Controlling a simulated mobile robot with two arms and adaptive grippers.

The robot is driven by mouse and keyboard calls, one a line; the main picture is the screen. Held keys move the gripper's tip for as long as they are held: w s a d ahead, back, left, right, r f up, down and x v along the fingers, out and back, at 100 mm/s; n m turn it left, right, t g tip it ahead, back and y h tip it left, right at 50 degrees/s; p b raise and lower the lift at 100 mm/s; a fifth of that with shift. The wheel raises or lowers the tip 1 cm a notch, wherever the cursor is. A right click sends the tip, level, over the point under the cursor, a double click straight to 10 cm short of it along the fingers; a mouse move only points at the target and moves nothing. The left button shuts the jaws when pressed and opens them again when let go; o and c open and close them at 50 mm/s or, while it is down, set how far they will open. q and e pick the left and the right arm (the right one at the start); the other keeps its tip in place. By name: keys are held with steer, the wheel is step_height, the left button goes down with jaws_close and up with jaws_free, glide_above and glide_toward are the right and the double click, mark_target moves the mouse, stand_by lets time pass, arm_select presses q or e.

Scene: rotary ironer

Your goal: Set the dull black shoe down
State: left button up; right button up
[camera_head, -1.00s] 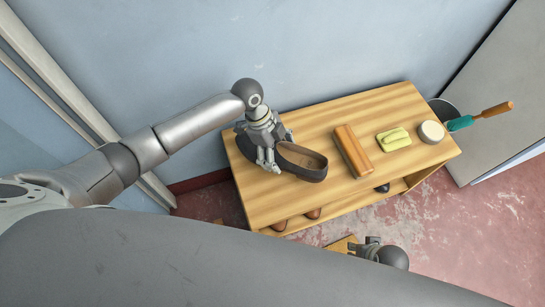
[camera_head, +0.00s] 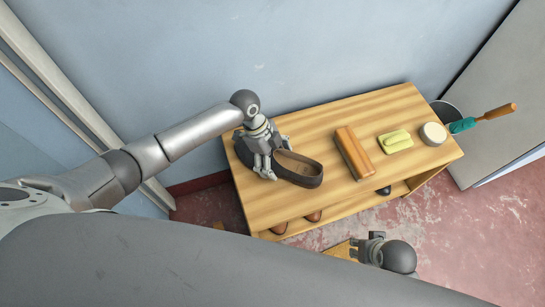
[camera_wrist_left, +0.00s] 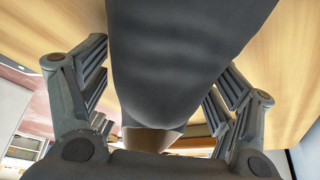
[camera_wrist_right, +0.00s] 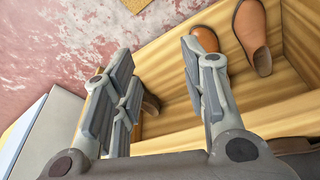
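My left gripper (camera_head: 265,170) straddles the shoe from above.
On the bench (camera_head: 340,205) right of the shoe are a wooden-backed brush (camera_head: 354,152), a yellow cloth (camera_head: 395,141) and a round tin (camera_head: 433,133). A teal-and-orange tool (camera_head: 480,119) sticks out at the right end. Brown shoes (camera_wrist_right: 252,35) lie on the shelf below.

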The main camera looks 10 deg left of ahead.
mark_target(272, 152)
arm_select(q)
steer(key=shift+o, duration=1.1)
arm_select(e)
steer(key=shift+d, duration=0.1)
steer(key=shift+d+f, duration=0.1)
arm_select(q)
steer(key=shift+r, duration=0.15)
arm_select(e)
steer(key=shift+d, duration=0.1)
arm_select(q)
steer(key=shift+r, duration=0.25)
steer(key=p+v, duration=0.1)
steer(key=v, duration=0.1)
steer(key=shift+w+a+r, duration=0.1)
steer(key=shift+a+r, duration=0.1)
steer(key=shift+r, duration=0.15)
steer(key=p+v, duration=0.1)
steer(key=v, duration=0.7)
steer(key=shift+r+p, duration=0.3)
steer(key=shift+r, duration=0.1)
arm_select(e)
step_height(272, 152, down, 9)
steer(key=s+d, duration=0.1)
steer(key=s, duration=0.1)
steer(key=shift+s+g, duration=0.3)
